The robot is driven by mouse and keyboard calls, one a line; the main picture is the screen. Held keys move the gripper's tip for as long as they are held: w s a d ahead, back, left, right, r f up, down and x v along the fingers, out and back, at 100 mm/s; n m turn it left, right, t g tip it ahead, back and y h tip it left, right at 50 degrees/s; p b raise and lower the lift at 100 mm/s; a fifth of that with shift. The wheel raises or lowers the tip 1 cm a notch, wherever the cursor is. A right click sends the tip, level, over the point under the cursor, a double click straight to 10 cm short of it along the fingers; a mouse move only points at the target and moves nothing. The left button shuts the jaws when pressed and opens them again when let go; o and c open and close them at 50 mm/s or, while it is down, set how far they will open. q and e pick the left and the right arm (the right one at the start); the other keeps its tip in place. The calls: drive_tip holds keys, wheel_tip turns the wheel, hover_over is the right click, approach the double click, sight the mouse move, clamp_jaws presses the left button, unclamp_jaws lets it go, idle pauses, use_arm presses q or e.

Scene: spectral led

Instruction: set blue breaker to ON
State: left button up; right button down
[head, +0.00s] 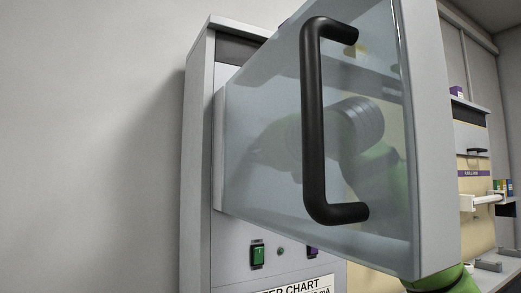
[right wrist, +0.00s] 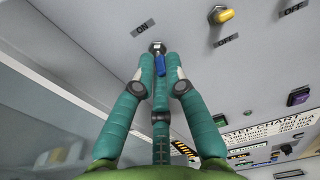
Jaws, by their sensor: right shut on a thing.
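The blue breaker (right wrist: 160,67) is a small blue lever on a dark base on the light grey panel, in the right wrist view. An ON label (right wrist: 143,28) lies just up and left of its base. My right gripper (right wrist: 160,72) has its teal fingers closed around the blue lever. In the head view my right arm shows only dimly through the glass door (head: 265,120), and the fingers and breaker cannot be made out there. My left gripper is not in view.
The open glass door has a black handle (head: 312,120) and stands in front of my right arm. A yellow breaker (right wrist: 222,15) is near an OFF label (right wrist: 228,40). A green switch (head: 257,254) sits on the lower cabinet panel above a chart plate.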

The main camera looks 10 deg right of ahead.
drive_tip(key=shift+r+g+h+p, duration=0.35)
drive_tip(key=shift+r+g+h, duration=0.25)
drive_tip(key=shift+g, duration=0.5)
drive_tip(key=shift+d, duration=0.1)
drive_tip(key=c, duration=1.3)
unclamp_jaws()
drive_tip(key=shift+w, duration=0.1)
drive_tip(key=shift+f, duration=0.1)
drive_tip(key=v, duration=1.2)
drive_tip(key=shift+d, duration=0.1)
